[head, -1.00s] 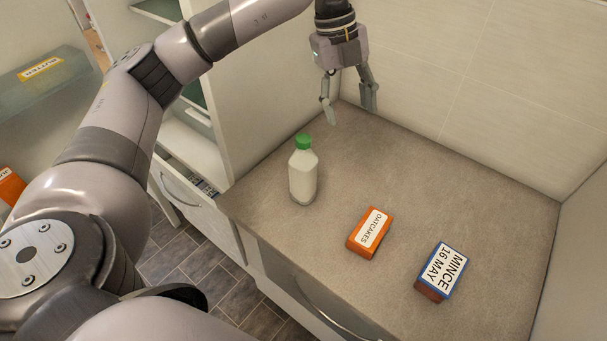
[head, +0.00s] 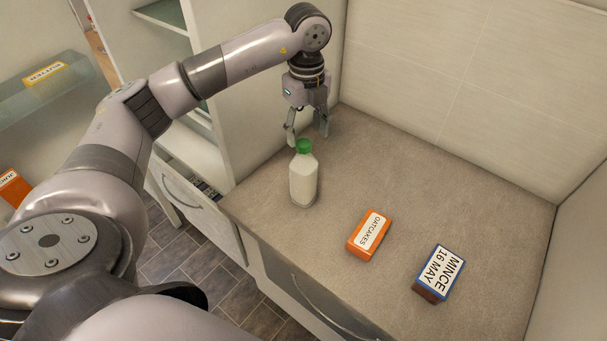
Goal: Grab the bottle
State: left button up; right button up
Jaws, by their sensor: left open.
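The bottle (head: 304,180) stands upright on the counter near its left edge. It is white with a green cap. My left gripper (head: 307,138) points down just behind and above the bottle's cap, with its fingers apart and nothing between them. The cap overlaps the lower end of the fingers in the picture, so I cannot tell the exact gap. My right gripper is not in view.
An orange oatcakes box (head: 369,235) and a blue-edged mince box (head: 438,273) lie on the counter (head: 440,190) to the right. Open shelving stands left of the counter. Tiled walls close off the back and right.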

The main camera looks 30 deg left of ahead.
aim_at(303, 143)
pick_arm(q)
jog(key=f+p, duration=0.2)
jog(key=f, duration=0.1)
jog(key=f+p, duration=0.1)
jog(key=f, duration=0.1)
jog(key=shift+a+f, duration=0.1)
jog(key=shift+a, duration=0.3)
jog(key=shift+f, duration=0.3)
jog(key=shift+w, duration=0.1)
jog(key=shift+c, duration=0.4)
grip_shut()
jog(key=shift+r, duration=0.1)
